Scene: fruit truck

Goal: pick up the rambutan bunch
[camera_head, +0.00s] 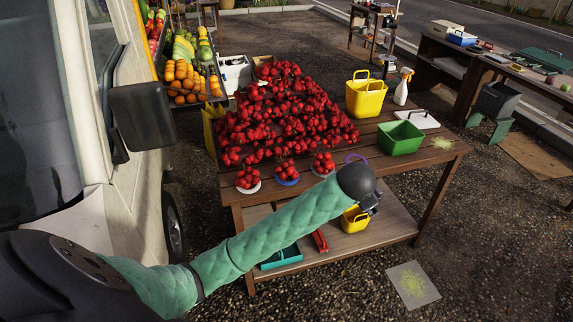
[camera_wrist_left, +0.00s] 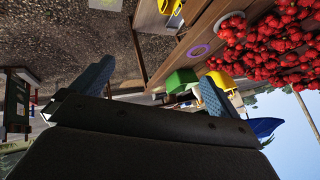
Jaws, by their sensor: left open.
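A large heap of red rambutan bunches (camera_head: 285,110) lies on the wooden table (camera_head: 408,160). Three smaller rambutan bunches sit in a row along its near edge: one on a white plate (camera_head: 249,188), a middle one on a blue plate (camera_head: 288,182), and one at right (camera_head: 323,162) on a white plate. My left gripper (camera_head: 370,203) is past the table's near edge, right of these bunches and apart from them. In the left wrist view its two fingers (camera_wrist_left: 156,72) are spread with nothing between them. The heap (camera_wrist_left: 270,45) shows at upper right there. My right gripper is not visible.
A purple ring (camera_head: 357,157), green basket (camera_head: 400,138), yellow basket (camera_head: 366,95) and white spray bottle (camera_head: 403,87) stand on the table's right part. A yellow basket (camera_head: 355,219) sits on the lower shelf. A vehicle (camera_head: 140,110) stands close on the left.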

